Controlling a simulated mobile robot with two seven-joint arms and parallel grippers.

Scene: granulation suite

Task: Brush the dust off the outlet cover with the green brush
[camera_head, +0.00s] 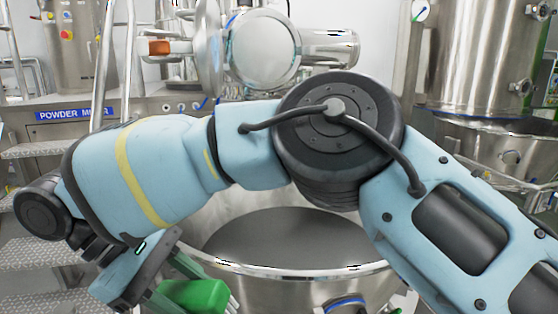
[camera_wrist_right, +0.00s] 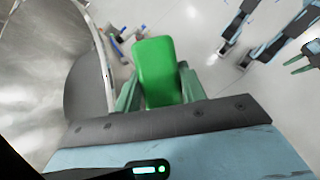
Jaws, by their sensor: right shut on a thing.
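The green brush (camera_head: 194,296) shows at the bottom left of the head view, partly cut off by the lower edge. In the right wrist view the brush (camera_wrist_right: 154,66) sits between the green fingers of my right gripper (camera_wrist_right: 158,77), which is shut on it. Its bristles are hidden. A round shiny steel cover (camera_head: 262,50) on a horizontal pipe stands behind my right arm; I cannot tell whether it is the outlet cover, and no dust shows clearly. Green fingers, apparently of my left gripper (camera_wrist_right: 298,64), show at the right edge of the wrist view; their opening is unclear.
A large open steel vessel (camera_head: 285,271) with a dark grey inside stands below my right arm. Metal steps (camera_head: 35,240) are on the left, under a blue "POWDER" sign (camera_head: 74,114). A tall steel tank (camera_head: 470,55) stands at the right. Pale floor (camera_wrist_right: 205,30) shows in the wrist view.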

